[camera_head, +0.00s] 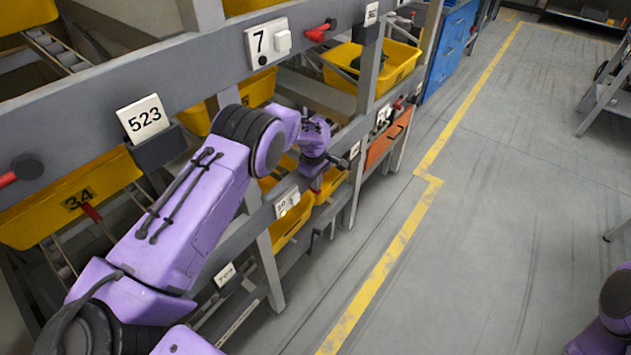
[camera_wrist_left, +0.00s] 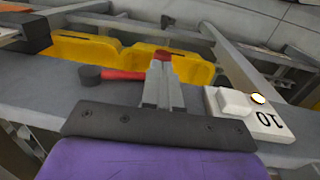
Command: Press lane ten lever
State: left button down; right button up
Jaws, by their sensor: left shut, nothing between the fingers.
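The lane ten plate (camera_wrist_left: 243,115) is white, with a raised square button, a small lit round lamp and the number 10. It also shows in the head view (camera_head: 287,203), under my left forearm. A red lever (camera_wrist_left: 122,75) with a dark round pivot lies left of the plate in the wrist view. My left gripper (camera_wrist_left: 162,80) is shut and empty, its fingers over the rail at the lever's right end. I cannot tell whether they touch the lever. In the head view the left gripper (camera_head: 345,160) is beside the rack, and the lever is mostly hidden.
Yellow bins (camera_head: 395,65) sit in the rack behind its grey rails. A lane 7 plate (camera_head: 270,42) and its red lever (camera_head: 320,32) are on the upper rail. An orange bin (camera_head: 388,137) is farther along.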

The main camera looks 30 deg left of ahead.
pick_arm(q)
jog(key=shift+s+f+b, duration=0.1)
jog(key=shift+f+b, duration=0.3)
jog(key=shift+f, duration=0.2)
jog(key=r+p, duration=0.5)
jog(key=shift+s+a, duration=0.2)
jog(key=shift+s, duration=0.15)
notch_tip(320, 180, up, 9)
jog(key=s+b, duration=0.1)
jog(key=s, duration=0.1)
jog(key=shift+s+f+b, duration=0.2)
jog(key=shift+s+b, duration=0.05)
jog(key=shift+b, duration=0.1)
jog(key=shift+a, duration=0.1)
